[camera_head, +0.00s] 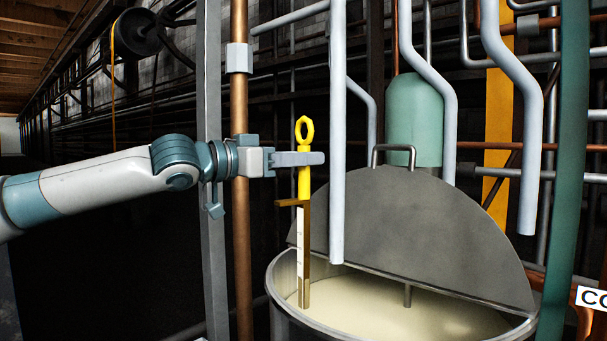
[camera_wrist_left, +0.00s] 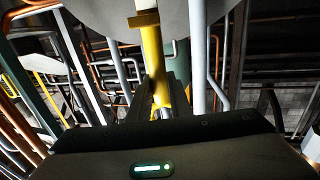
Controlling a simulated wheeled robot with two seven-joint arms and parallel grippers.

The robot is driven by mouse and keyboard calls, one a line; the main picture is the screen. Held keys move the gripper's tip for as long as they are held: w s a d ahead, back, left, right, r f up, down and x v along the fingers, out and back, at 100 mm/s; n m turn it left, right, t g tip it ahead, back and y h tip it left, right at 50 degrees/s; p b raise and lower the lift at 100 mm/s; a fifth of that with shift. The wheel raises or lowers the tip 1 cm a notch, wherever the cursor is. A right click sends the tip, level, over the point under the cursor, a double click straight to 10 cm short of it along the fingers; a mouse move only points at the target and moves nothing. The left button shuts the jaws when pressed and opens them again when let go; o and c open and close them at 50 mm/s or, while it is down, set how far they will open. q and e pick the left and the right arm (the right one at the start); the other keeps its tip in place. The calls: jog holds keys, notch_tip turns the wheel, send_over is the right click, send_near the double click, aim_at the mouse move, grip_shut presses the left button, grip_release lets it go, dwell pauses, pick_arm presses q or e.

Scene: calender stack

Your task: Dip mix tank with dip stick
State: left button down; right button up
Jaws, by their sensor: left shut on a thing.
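The mix tank (camera_head: 277,283) is a round metal vessel with pale cream liquid (camera_head: 400,312) inside. Its grey half lid (camera_head: 420,225) stands raised with a handle on top. My left gripper (camera_head: 305,159) is shut on the yellow handle of the dip stick (camera_head: 304,255), just below its ring. The stick hangs upright, and its lower end is over or at the liquid near the tank's left side; I cannot tell if it touches. In the left wrist view, the yellow handle (camera_wrist_left: 153,60) runs between the fingers. My right gripper is not in view.
A light grey vertical pipe (camera_head: 337,130) comes down into the tank opening close right of the stick. A copper pipe (camera_head: 240,240) and a grey post (camera_head: 212,270) stand left of the tank. A green pipe (camera_head: 568,150) stands at right.

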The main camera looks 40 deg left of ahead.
aim_at(302, 140)
pick_arm(q)
jog(key=shift+r, duration=1.8)
jog(key=shift+s, duration=0.1)
